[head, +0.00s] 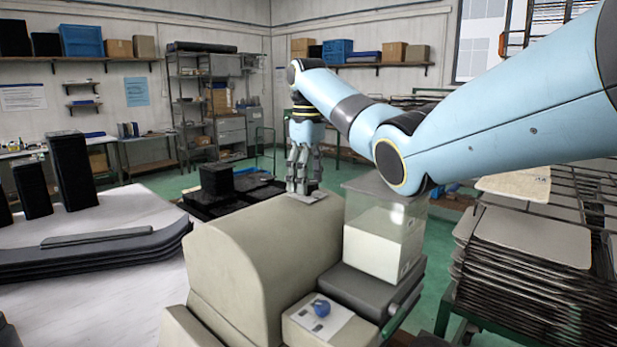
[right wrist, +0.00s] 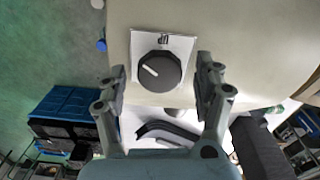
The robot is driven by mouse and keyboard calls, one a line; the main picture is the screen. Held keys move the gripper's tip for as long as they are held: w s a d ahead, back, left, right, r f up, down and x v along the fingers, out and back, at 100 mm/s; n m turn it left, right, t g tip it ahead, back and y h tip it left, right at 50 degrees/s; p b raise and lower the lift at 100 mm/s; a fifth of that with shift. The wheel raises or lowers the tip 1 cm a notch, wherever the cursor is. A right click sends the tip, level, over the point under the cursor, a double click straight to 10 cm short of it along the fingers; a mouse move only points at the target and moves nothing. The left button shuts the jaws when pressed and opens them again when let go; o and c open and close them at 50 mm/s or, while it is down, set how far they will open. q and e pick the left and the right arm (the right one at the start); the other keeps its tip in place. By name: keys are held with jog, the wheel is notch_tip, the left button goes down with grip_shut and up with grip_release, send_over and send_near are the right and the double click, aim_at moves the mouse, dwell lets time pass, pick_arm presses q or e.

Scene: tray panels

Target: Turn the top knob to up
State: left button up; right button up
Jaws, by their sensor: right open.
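The top knob (right wrist: 158,70) is dark and round, with a white pointer line, on a pale square plate marked UP (right wrist: 178,44) in the right wrist view. Its line points to the picture's left and slightly up, not straight at the UP mark. My right gripper (right wrist: 160,78) is open, with one finger on each side of the knob and gaps between. In the head view my right gripper (head: 298,189) points down at the top of the beige housing (head: 255,245); the knob is hidden there by the fingers. My left gripper is not in view.
A blue knob (head: 321,307) sits on a lower plate at the front of the housing. A clear-topped box (head: 375,240) stands close to the right of the housing. Stacked tray panels (head: 525,265) are farther right. A pale table (head: 110,215) with dark parts is left.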

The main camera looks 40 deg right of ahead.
jog(key=shift+w, duration=0.1)
jog(key=shift+c, duration=0.8)
jog(key=c, duration=1)
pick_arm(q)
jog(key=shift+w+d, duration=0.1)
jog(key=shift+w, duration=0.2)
pick_arm(e)
jog(key=shift+c, duration=0.2)
jog(key=shift+m, duration=0.4)
jog(key=m, duration=0.4)
jog(key=shift+m, duration=0.3)
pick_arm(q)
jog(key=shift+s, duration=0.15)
pick_arm(e)
jog(key=m, duration=0.5)
jog(key=shift+m, duration=0.3)
